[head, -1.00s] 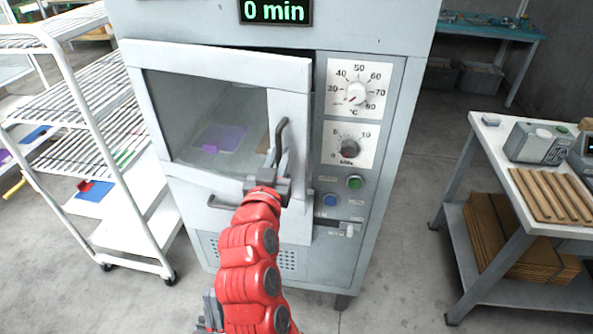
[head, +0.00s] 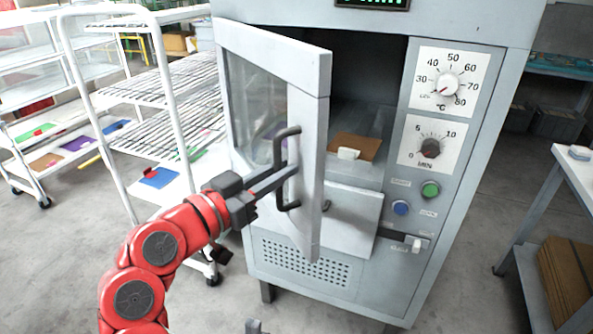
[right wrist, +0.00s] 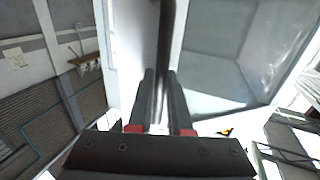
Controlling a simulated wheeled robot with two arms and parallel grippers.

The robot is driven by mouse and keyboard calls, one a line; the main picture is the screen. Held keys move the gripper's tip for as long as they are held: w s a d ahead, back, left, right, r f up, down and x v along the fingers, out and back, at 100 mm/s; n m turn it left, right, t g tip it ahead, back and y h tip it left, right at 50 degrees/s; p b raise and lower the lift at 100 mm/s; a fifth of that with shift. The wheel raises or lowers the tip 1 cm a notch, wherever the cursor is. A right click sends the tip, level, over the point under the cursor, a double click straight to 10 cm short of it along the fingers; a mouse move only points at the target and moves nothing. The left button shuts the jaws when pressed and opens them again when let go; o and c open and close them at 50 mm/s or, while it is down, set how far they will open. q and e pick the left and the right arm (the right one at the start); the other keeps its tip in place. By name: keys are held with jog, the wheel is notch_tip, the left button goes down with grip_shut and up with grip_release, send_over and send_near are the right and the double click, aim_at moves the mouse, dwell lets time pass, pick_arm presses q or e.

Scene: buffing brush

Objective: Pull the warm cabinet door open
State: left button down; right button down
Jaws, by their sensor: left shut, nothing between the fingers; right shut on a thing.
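The warm cabinet (head: 455,215) is a grey box with dials. Its framed glass door (head: 310,180) is hinged on the left and stands partly open, its right edge swung out towards me. My right gripper (head: 284,174), on the red arm, is shut on the dark door handle (head: 279,150). In the right wrist view, the handle (right wrist: 166,45) runs up from between the two fingers (right wrist: 164,105). Inside the cabinet lies a brown piece (head: 362,143) with a white block on it. Only a grey tip of my left gripper (head: 253,327) shows at the bottom edge, away from the door.
A white wire-shelf rack (head: 165,95) stands close to the left of the door. A shelf (head: 65,150) with coloured pieces is behind it. A table (head: 575,170) stands at the right. The floor in front of the cabinet is clear.

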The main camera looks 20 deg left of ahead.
jog(key=shift+s+a, duration=0.25)
jog(key=shift+a, duration=0.1)
jog(key=c, duration=0.8)
grip_release()
jog(key=shift+c, duration=0.2)
